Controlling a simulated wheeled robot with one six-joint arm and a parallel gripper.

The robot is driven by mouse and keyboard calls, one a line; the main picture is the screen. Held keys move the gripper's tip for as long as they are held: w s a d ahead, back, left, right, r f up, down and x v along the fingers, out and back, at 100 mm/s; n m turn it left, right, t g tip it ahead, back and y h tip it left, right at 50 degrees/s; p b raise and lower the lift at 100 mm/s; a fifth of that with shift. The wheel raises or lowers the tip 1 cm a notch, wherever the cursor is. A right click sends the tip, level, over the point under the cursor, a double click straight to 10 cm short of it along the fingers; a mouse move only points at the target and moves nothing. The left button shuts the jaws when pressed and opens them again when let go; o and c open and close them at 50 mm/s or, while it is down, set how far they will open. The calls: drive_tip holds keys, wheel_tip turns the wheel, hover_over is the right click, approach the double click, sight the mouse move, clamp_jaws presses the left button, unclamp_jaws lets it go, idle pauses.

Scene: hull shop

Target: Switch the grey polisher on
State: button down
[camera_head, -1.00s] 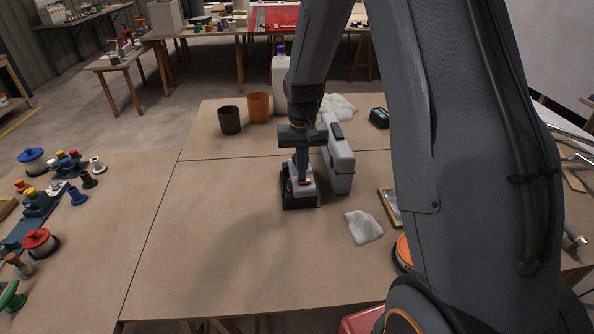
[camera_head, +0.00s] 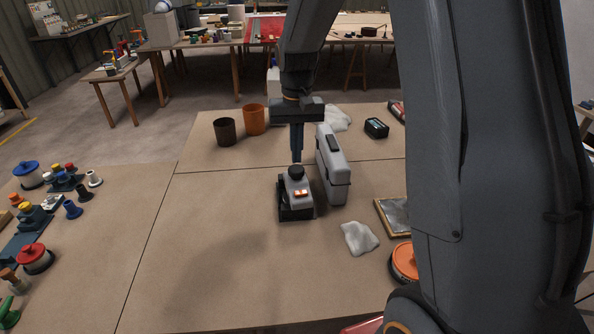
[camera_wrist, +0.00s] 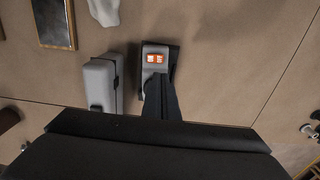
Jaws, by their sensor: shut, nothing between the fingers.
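The grey polisher (camera_head: 296,197) stands on the table with a dark base, a black knob and an orange lit switch (camera_head: 301,192) on its top. It also shows in the wrist view (camera_wrist: 157,51), with the glowing switch (camera_wrist: 155,58) in plain sight. My gripper (camera_head: 296,160) is shut and empty, pointing down just above and behind the polisher. In the wrist view its shut fingers (camera_wrist: 158,80) cover part of the polisher's body. The fingers look apart from the switch.
A grey case (camera_head: 334,172) stands upright close to the polisher's right. A white cloth (camera_head: 359,238) and a framed plate (camera_head: 393,216) lie to the right.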

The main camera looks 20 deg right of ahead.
drive_tip(key=shift+r+b, duration=0.3)
drive_tip(key=shift+r, duration=1.3)
